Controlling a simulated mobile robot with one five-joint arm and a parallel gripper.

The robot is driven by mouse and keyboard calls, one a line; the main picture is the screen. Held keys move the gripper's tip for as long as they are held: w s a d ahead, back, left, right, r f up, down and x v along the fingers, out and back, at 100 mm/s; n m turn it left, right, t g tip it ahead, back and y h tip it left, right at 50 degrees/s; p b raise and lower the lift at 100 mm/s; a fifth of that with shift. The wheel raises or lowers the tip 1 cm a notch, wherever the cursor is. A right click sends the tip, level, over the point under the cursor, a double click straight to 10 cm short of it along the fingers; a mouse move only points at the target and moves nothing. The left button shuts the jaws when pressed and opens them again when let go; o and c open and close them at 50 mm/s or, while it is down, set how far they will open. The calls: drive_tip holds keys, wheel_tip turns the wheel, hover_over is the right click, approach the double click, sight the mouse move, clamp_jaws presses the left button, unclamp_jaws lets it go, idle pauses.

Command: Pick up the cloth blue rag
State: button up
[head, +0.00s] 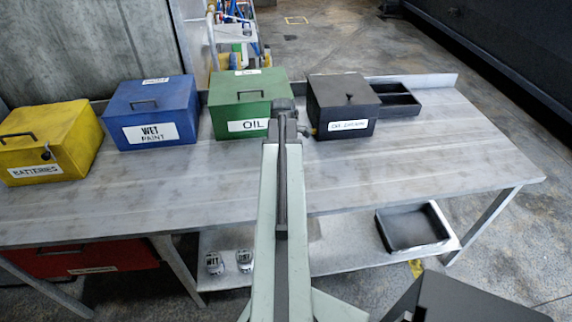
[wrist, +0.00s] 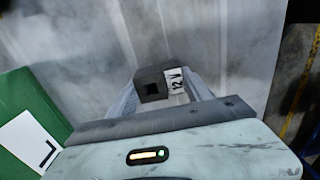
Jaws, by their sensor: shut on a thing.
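My gripper (wrist: 162,86) is shut on a dark block labelled "12 V" (wrist: 150,82), which looks like a battery, in the wrist view. The block has a square dark recess on its near face. In the head view my gripper (head: 287,106) is above the workbench, between the green "OIL" box and the black lidded box, and the arm hides part of it. I cannot make out a blue rag in either view.
On the workbench (head: 430,160) stand a yellow "BATTERIES" box (head: 70,135), a blue "WET PAINT" box (head: 155,105), a green "OIL" box (head: 225,105), a black lidded box (head: 330,100) and a black open tray (head: 400,93). The bench's right part is clear. A black bin (head: 408,250) sits below.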

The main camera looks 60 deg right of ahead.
drive_tip(key=shift+f, duration=0.25)
drive_tip(key=o, duration=1.5)
drive_tip(key=shift+r, duration=0.1)
drive_tip(key=shift+o, duration=0.2)
wheel_tip(320, 180, up, 12)
drive_tip(key=p, duration=1.2)
drive_tip(key=shift+r, duration=0.2)
